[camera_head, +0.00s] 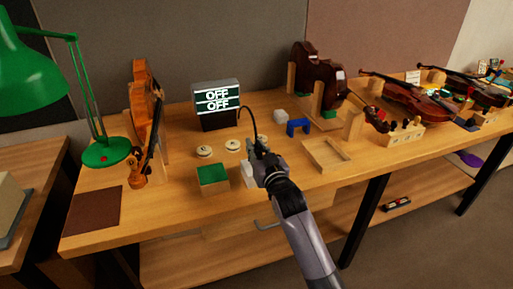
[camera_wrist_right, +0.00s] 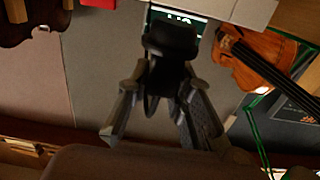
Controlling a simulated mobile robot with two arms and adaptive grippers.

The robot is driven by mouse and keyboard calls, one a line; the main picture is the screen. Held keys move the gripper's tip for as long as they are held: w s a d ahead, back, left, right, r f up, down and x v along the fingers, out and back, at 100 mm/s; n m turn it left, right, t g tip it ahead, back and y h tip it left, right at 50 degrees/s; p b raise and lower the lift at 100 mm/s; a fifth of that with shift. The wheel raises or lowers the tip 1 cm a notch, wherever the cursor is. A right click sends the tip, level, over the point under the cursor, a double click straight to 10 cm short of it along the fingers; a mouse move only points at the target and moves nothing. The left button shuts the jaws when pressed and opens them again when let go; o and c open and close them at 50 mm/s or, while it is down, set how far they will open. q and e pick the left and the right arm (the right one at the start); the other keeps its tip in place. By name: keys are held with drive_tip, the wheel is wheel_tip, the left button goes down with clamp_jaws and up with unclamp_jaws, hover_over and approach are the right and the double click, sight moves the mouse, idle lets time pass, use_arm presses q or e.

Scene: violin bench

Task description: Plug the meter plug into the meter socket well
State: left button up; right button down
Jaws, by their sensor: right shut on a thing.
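My right gripper (camera_head: 256,150) is above the middle of the bench, in front of and to the right of the meter. It is shut on the black meter plug, which shows in the right wrist view (camera_wrist_right: 171,40) between the fingers. In the head view the plug is mostly hidden by the gripper. A thin black cable (camera_head: 240,112) arches up from near the gripper. The meter (camera_head: 216,122) is a dark box with a grey top, and its screen reads OFF twice. It is partly behind the plug in the right wrist view. I cannot make out the socket well. My left gripper is out of view.
A green-topped box (camera_head: 213,177), round pale discs (camera_head: 204,151) and a white block (camera_head: 248,175) are near the gripper. A blue bracket (camera_head: 298,127) and shallow wooden tray (camera_head: 325,154) are to its right. A violin (camera_head: 146,115) stands left, beside a green lamp (camera_head: 107,152).

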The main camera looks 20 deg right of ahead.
drive_tip(key=shift+p, duration=0.3)
drive_tip(key=shift+f+b, duration=0.9)
drive_tip(key=shift+f, duration=0.55)
idle(0.4)
drive_tip(key=c, duration=1.4)
unclamp_jaws()
drive_tip(key=shift+o, duration=0.3)
drive_tip(key=shift+s, duration=0.1)
drive_tip(key=s, duration=1.2)
drive_tip(key=shift+d, duration=0.25)
